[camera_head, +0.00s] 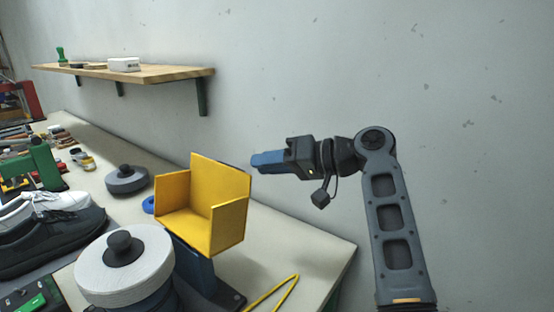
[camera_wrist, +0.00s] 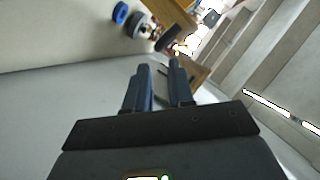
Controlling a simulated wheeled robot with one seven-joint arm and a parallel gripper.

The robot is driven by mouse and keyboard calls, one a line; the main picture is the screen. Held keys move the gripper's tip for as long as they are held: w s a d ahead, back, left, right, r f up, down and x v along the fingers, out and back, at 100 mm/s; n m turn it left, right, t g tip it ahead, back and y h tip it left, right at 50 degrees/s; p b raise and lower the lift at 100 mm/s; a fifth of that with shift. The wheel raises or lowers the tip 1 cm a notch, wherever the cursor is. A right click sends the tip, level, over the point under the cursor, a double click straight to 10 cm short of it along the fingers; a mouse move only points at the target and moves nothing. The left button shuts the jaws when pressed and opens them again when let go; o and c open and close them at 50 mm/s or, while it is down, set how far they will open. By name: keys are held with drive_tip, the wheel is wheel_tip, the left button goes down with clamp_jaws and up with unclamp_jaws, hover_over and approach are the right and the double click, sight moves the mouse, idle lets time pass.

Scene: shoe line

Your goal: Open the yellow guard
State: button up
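The yellow guard (camera_head: 201,208) is an angular box of flat panels, mounted on a dark blue base (camera_head: 193,270) at the near part of the bench. My gripper (camera_head: 254,161) is to the right of the guard's tall back panel, near its upper edge, pointing left. It appears apart from the guard, though depth is hard to judge. In the wrist view my gripper (camera_wrist: 158,68) has its two blue fingers spread with a gap between them, holding nothing. A yellow-brown surface, likely the guard (camera_wrist: 200,76), shows beyond and beside the right finger.
A white spool (camera_head: 125,280) stands left of the guard, with dark shoes (camera_head: 50,245) further left. A grey round part (camera_head: 127,183) and a blue ring (camera_head: 148,205) lie behind. A wooden shelf (camera_head: 170,74) hangs above on the wall. A bent yellow rod (camera_head: 275,293) is in front.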

drive_tip(key=shift+p+x, duration=0.7)
drive_tip(key=shift+x, duration=3.05)
clamp_jaws()
